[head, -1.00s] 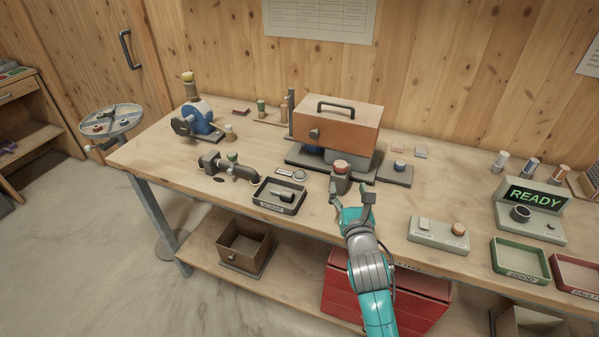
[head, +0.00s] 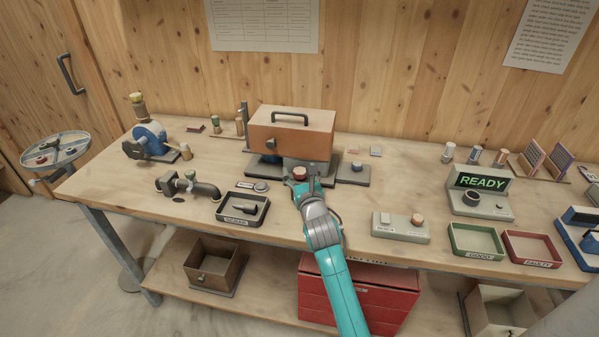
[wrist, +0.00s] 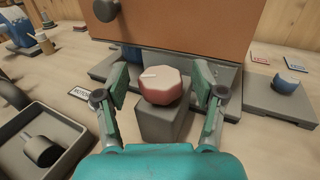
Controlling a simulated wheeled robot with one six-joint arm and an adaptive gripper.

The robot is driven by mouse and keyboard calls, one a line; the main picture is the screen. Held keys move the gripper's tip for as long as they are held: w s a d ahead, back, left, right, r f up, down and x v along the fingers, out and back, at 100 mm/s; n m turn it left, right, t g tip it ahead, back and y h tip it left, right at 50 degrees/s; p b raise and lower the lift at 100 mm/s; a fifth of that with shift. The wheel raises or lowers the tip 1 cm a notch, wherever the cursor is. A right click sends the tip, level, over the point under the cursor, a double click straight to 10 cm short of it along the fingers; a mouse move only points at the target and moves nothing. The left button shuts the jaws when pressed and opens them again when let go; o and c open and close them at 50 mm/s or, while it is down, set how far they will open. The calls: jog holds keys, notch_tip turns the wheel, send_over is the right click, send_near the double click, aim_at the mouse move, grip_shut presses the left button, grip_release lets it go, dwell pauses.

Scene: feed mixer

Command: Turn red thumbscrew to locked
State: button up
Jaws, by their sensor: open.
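The red thumbscrew (wrist: 161,85) is a faceted knob with a pale mark on its top, sitting on a grey block (wrist: 165,122) in the wrist view. In the head view the thumbscrew (head: 299,173) shows in front of the orange-brown mixer box (head: 290,133). My gripper (wrist: 161,88) is open, with one finger on each side of the thumbscrew and visible gaps between. In the head view my gripper (head: 301,180) partly hides the block. No locked marking is readable near the knob.
The box wall (wrist: 180,25) stands close behind the thumbscrew. A dark tray (head: 243,207) with a tool lies to the left. A blue knob on a grey base (wrist: 287,83) is to the right. A READY display (head: 481,182) stands farther right.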

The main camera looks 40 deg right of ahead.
jog(key=shift+w+d, duration=0.15)
jog(key=shift+w, duration=0.05)
jog(key=c, duration=1.2)
jog(key=shift+o, duration=0.2)
jog(key=shift+m+g+h, duration=0.4)
jog(key=shift+h, duration=0.3)
